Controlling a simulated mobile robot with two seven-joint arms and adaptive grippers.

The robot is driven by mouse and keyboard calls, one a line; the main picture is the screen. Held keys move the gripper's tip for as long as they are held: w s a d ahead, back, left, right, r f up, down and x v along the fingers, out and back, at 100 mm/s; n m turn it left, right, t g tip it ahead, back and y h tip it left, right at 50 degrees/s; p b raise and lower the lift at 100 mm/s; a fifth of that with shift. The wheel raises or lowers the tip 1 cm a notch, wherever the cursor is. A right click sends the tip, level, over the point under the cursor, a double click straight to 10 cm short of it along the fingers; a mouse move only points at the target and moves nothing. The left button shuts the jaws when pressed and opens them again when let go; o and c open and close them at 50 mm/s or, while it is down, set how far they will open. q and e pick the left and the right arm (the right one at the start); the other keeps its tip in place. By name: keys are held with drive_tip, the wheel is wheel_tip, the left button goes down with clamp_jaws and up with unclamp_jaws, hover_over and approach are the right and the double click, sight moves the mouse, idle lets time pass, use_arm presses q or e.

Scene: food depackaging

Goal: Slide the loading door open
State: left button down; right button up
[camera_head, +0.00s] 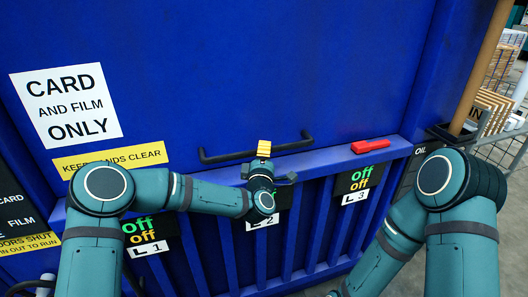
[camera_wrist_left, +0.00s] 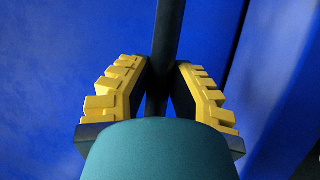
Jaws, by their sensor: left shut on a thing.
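The loading door is a large blue panel (camera_head: 250,70) that fills the upper part of the head view. A black bar handle (camera_head: 225,157) runs sideways along its lower edge. My left gripper (camera_head: 264,149) is at the middle of this handle. In the left wrist view, the yellow ridged fingers of my left gripper (camera_wrist_left: 160,85) are on either side of the dark handle bar (camera_wrist_left: 168,40), shut on it. The part of the bar deep between the fingers is hidden by my gripper body. My right arm shows at the right, but its gripper is out of view.
Below the door is a blue ledge (camera_head: 330,158) with a red lever (camera_head: 370,146) on it. Several "off" labels hang under the ledge, including L3 (camera_head: 360,180). A "Card and film only" sign (camera_head: 66,105) is at left. Stacked pallets (camera_head: 495,110) stand beyond a mesh fence at right.

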use_arm(q)
drive_tip(key=shift+r, duration=0.15)
wheel_tip(320, 180, up, 26)
drive_tip(key=p, duration=1.2)
approach(265, 12)
wheel_tip(265, 12, up, 2)
drive_tip(key=w, duration=0.3)
wheel_tip(265, 12, up, 8)
drive_tip(key=p, duration=0.3)
drive_tip(key=shift+s+d, duration=0.2)
drive_tip(key=shift+d, duration=0.1)
use_arm(e)
wheel_tip(265, 12, up, 16)
drive_tip(key=w, duration=0.1)
drive_tip(key=shift+w+d+t, duration=0.2)
drive_tip(key=shift+d+t, duration=0.1)
use_arm(q)
drive_tip(key=c, duration=0.8)
unclamp_jaws()
drive_tip(key=shift+w, duration=0.1)
drive_tip(key=shift+c, duration=0.2)
drive_tip(key=d+v, duration=0.1)
drive_tip(key=v, duration=1.1)
drive_tip(key=shift+a, duration=0.45)
